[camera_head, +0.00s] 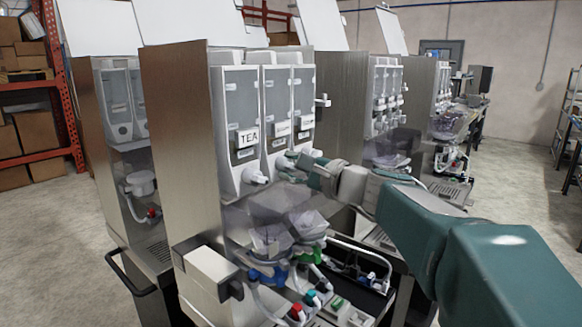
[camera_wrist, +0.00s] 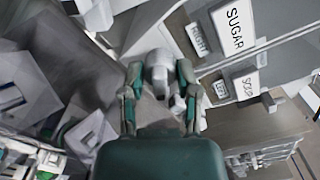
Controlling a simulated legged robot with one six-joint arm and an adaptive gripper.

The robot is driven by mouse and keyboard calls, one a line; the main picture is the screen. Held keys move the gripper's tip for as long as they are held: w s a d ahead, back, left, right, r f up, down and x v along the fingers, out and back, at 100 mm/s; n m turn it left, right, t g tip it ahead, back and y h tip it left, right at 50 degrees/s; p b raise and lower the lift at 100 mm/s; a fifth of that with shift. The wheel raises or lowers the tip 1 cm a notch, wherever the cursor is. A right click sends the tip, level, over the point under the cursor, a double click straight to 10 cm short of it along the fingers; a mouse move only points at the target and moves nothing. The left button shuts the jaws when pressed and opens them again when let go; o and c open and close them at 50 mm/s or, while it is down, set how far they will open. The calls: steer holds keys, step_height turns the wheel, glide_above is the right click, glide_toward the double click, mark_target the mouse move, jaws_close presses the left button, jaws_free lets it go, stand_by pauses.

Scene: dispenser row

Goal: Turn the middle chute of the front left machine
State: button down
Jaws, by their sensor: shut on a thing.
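The front left machine (camera_head: 175,130) stands nearest, with upright canisters side by side; the left one carries a TEA label (camera_head: 248,137). The left chute (camera_head: 256,176) sticks out below that canister. My gripper (camera_head: 292,163) reaches in from the right, at the outlet below the middle canister (camera_head: 277,105). In the wrist view my gripper (camera_wrist: 159,80) has one finger on each side of a pale grey chute (camera_wrist: 158,66) and is shut on it. In the head view, my gripper covers most of this chute and the area of the right one.
Clear mixing bowls (camera_head: 275,238) and coloured valves sit below the chutes. A white box (camera_head: 207,272) juts out at the front. Other machines (camera_head: 345,95) stand close behind to the right, another (camera_head: 115,120) to the left. Floor is free at left.

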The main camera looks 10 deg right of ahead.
steer(key=shift+f, duration=0.1)
steer(key=c, duration=0.7)
jaws_free()
steer(key=shift+a, duration=0.1)
steer(key=v, duration=1.2)
